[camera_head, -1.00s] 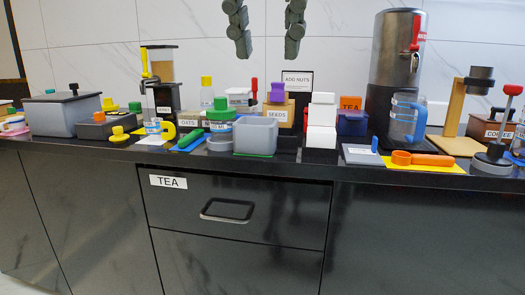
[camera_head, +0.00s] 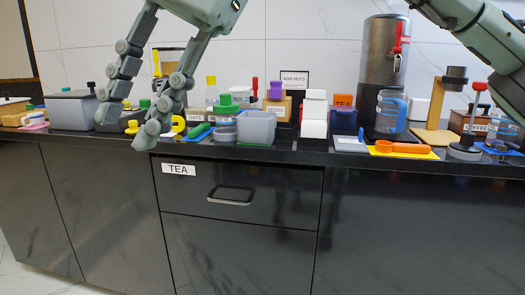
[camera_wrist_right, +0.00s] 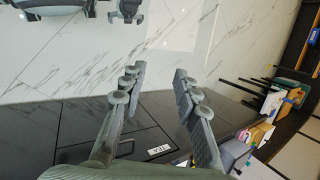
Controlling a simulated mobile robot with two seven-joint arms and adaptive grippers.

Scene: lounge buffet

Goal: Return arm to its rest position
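My right gripper (camera_head: 126,126) hangs in the upper left of the head view, in front of the counter's left part. Its two grey jointed fingers are spread apart with nothing between them. In the right wrist view the same gripper (camera_wrist_right: 160,70) is open and empty, above the pale floor and the dark cabinet. An arm link of mine crosses the top right corner of the head view.
The dark counter (camera_head: 300,157) is crowded with a steel urn (camera_head: 375,65), a blue pitcher (camera_head: 391,112), a grey bin (camera_head: 257,127), a lidded grey box (camera_head: 72,110) and a wooden stand (camera_head: 437,110). Below is a drawer labelled TEA (camera_head: 178,169), shut.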

